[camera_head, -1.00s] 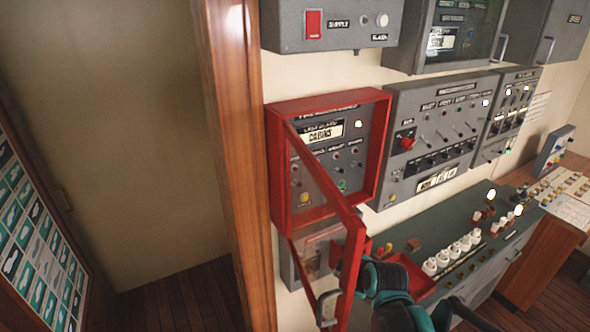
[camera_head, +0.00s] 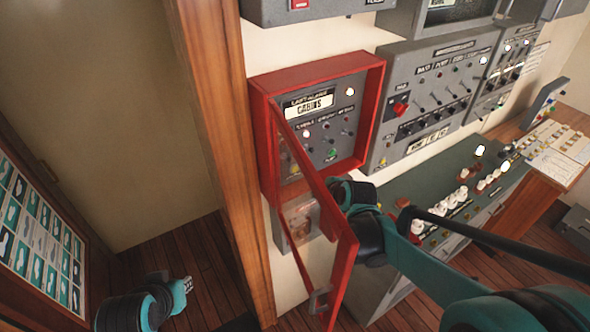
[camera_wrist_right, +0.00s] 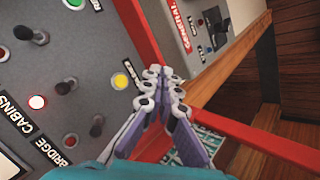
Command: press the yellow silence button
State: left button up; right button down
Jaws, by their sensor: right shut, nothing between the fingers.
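The yellow button (camera_wrist_right: 120,80) sits on the grey alarm panel (camera_wrist_right: 95,45), which shows large in the right wrist view. My right gripper (camera_wrist_right: 160,85) is shut and empty, its fingertips just right of the button in that picture; I cannot tell the gap in depth. In the head view the panel lies inside a red wall box (camera_head: 375,100). Its red-framed glass door (camera_head: 347,255) stands open towards me. My right arm comes in from the right, and its wrist (camera_head: 360,205) is at the door frame; the fingers are not clear there.
Grey switch panels (camera_head: 430,75) hang right of the box. A green console (camera_head: 420,185) with white knobs stands below them. A wooden post (camera_head: 215,130) is close on the left. A small box (camera_head: 298,220) hangs under the red box.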

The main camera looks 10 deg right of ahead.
jog(key=shift+w+a+b, duration=0.2)
jog(key=shift+w+a, duration=0.3)
jog(key=shift+w, duration=0.8)
jog(key=shift+w+a+b, duration=0.2)
jog(key=shift+w+a, duration=0.25)
jog(key=shift+w, duration=0.8)
jog(key=shift+w+a+b, duration=0.2)
jog(key=shift+w+a, duration=0.3)
jog(key=shift+w, duration=0.8)
jog(key=shift+w, duration=0.1)
jog(key=shift+w+a, duration=0.15)
jog(key=shift+w, duration=0.15)
jog(key=shift+w+a, duration=0.15)
jog(key=shift+w, duration=0.25)
jog(key=shift+s, duration=0.15)
jog(key=shift+s+d+b, duration=0.3)
jog(key=shift+s, duration=0.4)
